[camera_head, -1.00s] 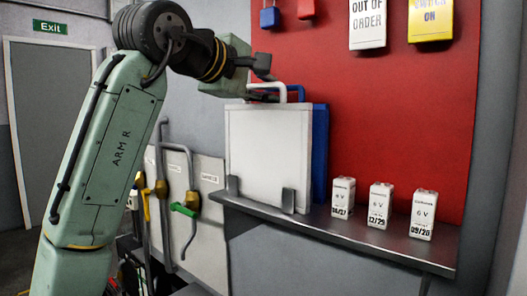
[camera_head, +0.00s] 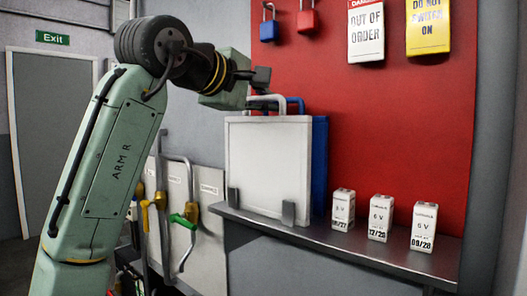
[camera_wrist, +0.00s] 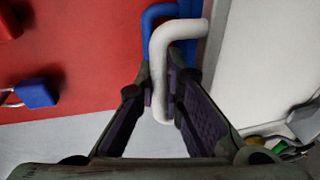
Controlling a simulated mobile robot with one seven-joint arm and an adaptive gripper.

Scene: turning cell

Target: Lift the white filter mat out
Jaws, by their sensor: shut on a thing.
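The white filter mat (camera_head: 265,165) is a flat upright panel standing on the grey shelf, behind two small grey clips. Its white handle (camera_wrist: 168,60) rises from its top edge. My gripper (camera_head: 262,96) is over this top edge from above. In the wrist view its two dark fingers (camera_wrist: 170,85) are closed on the white handle, one on each side. A blue mat (camera_head: 320,160) stands close behind the white one, mostly hidden by it. Its blue handle (camera_wrist: 158,14) is just beyond the white handle, outside my fingers.
Three white battery blocks (camera_head: 380,218) stand on the shelf (camera_head: 350,245) to the right. A red board (camera_head: 400,120) behind carries padlocks (camera_head: 307,22) and warning tags (camera_head: 366,32). Pipes with yellow and green valve handles (camera_head: 185,220) are at the left. Space above the mats is free.

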